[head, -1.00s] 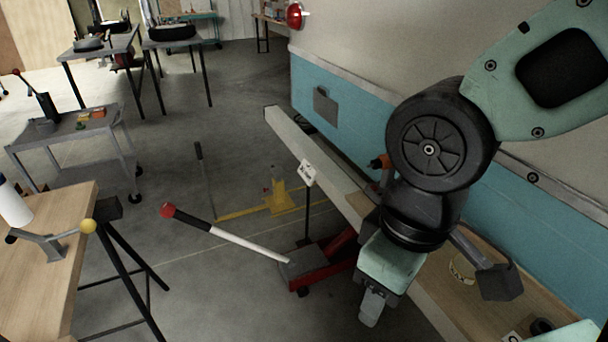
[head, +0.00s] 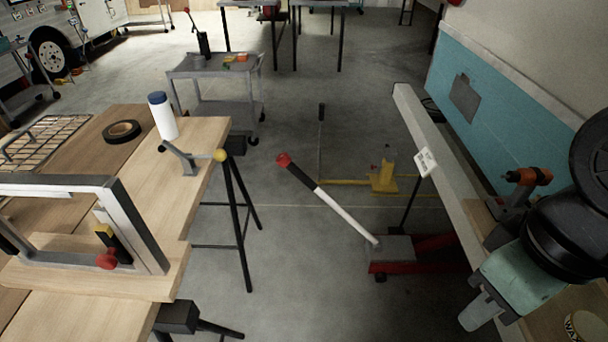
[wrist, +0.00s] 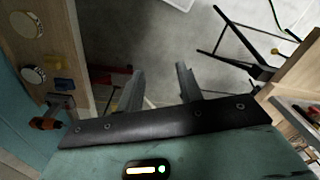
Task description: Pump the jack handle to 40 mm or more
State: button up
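A red floor jack (head: 417,254) stands on the grey floor, right of the middle in the head view. Its jack handle (head: 338,211) is a white bar with a black grip and a red ball at the end. It slants up to the left from the jack's grey top. My gripper (head: 480,314) is at the lower right in the head view, apart from the handle. In the wrist view, the two fingers of my gripper (wrist: 160,70) are spread with nothing between them. The handle cannot be made out clearly there.
A yellow jack (head: 384,178) with an upright dark handle stands behind the red one. A wooden workbench (head: 205,140) on black legs fills the left. A long beam with a white label (head: 426,162) lies on the right. Open floor lies between bench and jack.

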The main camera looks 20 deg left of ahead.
aim_at(295, 170)
jog(key=i+j+u, duration=0.4)
jog(key=i, duration=0.55)
jog(key=i+u, duration=0.45)
jog(key=i, duration=0.55)
